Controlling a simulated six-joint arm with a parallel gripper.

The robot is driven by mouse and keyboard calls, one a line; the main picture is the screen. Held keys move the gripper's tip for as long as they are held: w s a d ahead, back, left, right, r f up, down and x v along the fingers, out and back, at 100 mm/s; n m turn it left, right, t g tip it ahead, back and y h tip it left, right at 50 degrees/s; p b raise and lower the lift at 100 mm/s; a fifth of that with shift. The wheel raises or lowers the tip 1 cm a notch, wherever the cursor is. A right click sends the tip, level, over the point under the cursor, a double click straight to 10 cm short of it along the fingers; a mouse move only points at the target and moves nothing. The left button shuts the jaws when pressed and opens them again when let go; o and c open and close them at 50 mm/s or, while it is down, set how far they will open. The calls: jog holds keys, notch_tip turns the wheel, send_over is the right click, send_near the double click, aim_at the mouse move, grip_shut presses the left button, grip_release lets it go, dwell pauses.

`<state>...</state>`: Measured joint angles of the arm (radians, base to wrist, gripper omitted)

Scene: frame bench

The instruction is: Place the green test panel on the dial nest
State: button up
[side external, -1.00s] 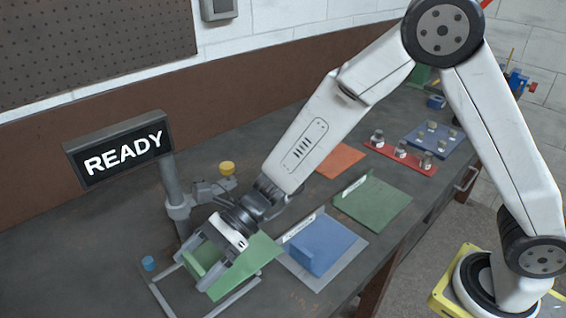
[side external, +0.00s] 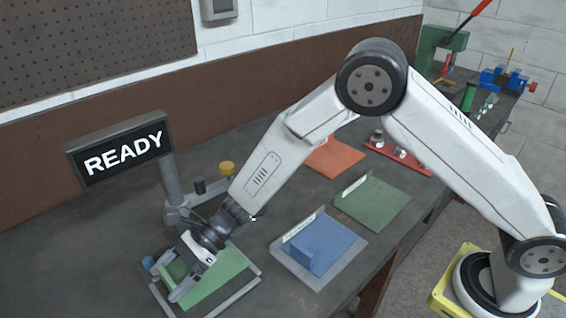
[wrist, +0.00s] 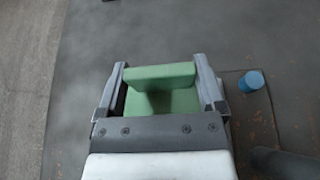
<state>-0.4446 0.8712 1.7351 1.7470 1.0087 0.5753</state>
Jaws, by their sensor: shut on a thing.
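The green test panel (side external: 222,276) is in my gripper, with its raised green block showing between the two fingers in the wrist view (wrist: 160,77). My gripper (side external: 177,280) is shut on that block. The panel lies nearly level within the grey rails of the dial nest (side external: 238,291) at the lower left of the side view. I cannot tell whether it touches the nest all round. My wrist and fingers hide part of the panel and the nest's far side.
A blue peg (side external: 148,263) stands at the nest's left corner. A post with a READY sign (side external: 125,154) and a yellow-topped part (side external: 227,169) stand behind. A blue panel (side external: 325,243), a green mat (side external: 372,202) and an orange mat (side external: 334,157) lie to the right.

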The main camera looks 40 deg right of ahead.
aim_at(179, 282)
jog(key=shift+w+a+f, duration=0.15)
jog(key=shift+w+f, duration=0.1)
jog(key=shift+f, duration=1.55)
jog(key=shift+f, duration=0.15)
jog(key=o, duration=1.2)
jog(key=v, duration=1.2)
jog(key=shift+s, duration=0.15)
